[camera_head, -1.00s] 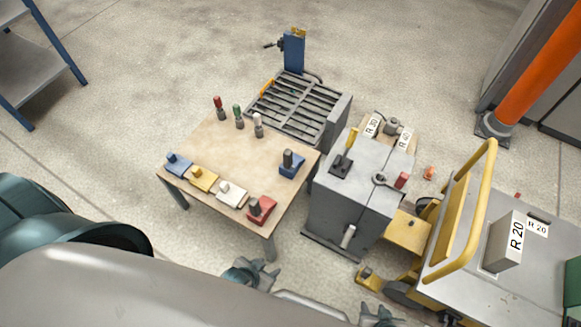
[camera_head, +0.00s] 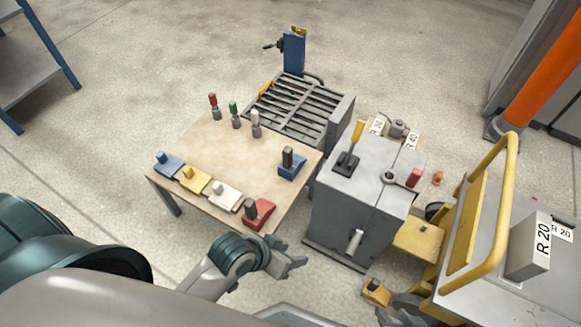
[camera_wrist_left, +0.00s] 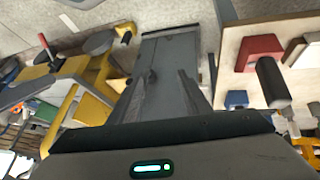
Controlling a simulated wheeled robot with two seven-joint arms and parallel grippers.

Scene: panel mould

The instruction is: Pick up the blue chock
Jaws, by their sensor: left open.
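Two blue pieces are on the wooden table. One blue block with a dark upright knob (camera_head: 291,167) stands near its right edge. A smaller blue piece with a blue knob (camera_head: 168,165) lies at the left end of the front row. I cannot tell which one is the chock. My left gripper (camera_head: 294,262) is open and empty, off the table's front right corner, apart from both. Its spread fingers show in the left wrist view (camera_wrist_left: 160,88). A blue piece (camera_wrist_left: 236,100) shows there to their right.
Yellow (camera_head: 195,180), white (camera_head: 225,196) and red (camera_head: 259,214) pieces line the table's front. Several upright tools stand at the back left. A grey cabinet (camera_head: 350,215) stands right of the table, close to my left gripper. A yellow-railed cart (camera_head: 490,210) is further right.

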